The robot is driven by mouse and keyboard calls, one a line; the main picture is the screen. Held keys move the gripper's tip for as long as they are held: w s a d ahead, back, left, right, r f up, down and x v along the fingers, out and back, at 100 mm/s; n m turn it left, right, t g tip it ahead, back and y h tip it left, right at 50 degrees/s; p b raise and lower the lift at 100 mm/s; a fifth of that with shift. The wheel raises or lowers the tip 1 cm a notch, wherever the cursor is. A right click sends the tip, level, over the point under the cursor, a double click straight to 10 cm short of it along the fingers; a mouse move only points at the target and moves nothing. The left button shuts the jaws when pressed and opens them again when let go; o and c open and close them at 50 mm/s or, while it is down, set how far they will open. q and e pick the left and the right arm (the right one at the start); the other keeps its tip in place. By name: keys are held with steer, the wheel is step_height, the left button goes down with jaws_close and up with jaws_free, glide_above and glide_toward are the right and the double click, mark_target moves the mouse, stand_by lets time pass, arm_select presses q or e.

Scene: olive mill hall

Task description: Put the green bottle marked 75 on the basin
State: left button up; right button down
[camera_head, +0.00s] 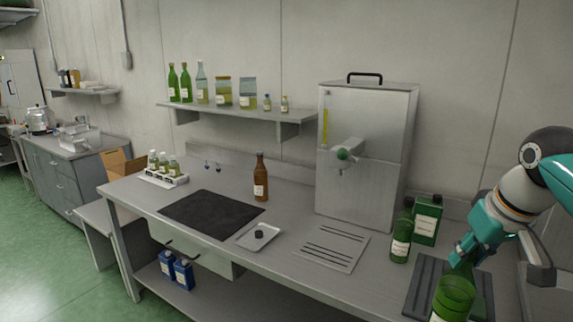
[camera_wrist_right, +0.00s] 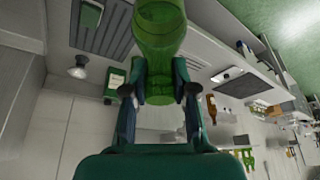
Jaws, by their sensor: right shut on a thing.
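My right gripper (camera_head: 467,257) is shut on the neck of a green glass bottle (camera_head: 453,296) at the lower right of the head view. The bottle's body hangs below the fingers, over or in front of a dark ridged tray (camera_head: 424,286). Its label is cut off by the frame edge, so I cannot read a number. In the right wrist view the fingers (camera_wrist_right: 160,92) close around the bottle (camera_wrist_right: 160,32). I cannot tell whether its base touches anything. No basin is clearly recognisable; the ridged tray may be part of it. My left gripper is out of view.
A dark green bottle (camera_head: 401,238) and a green tin (camera_head: 427,219) stand just left of my right gripper. Behind is a metal cabinet (camera_head: 366,150).

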steer(key=f, duration=0.6)
steer(key=w+a+f, duration=0.1)
steer(key=f, duration=0.5)
steer(key=w+f, duration=0.1)
steer(key=f, duration=0.5)
steer(key=shift+a+f, duration=0.25)
steer(key=shift+a, duration=0.1)
steer(key=s+a+f, duration=0.2)
steer(key=a+f, duration=0.2)
steer(key=f, duration=0.5)
steer(key=s+a+f, duration=0.1)
steer(key=a+f, duration=0.4)
steer(key=f, duration=0.3)
steer(key=shift+s+f+m, duration=0.35)
steer(key=shift+f+m, duration=0.05)
steer(key=shift+a, duration=0.1)
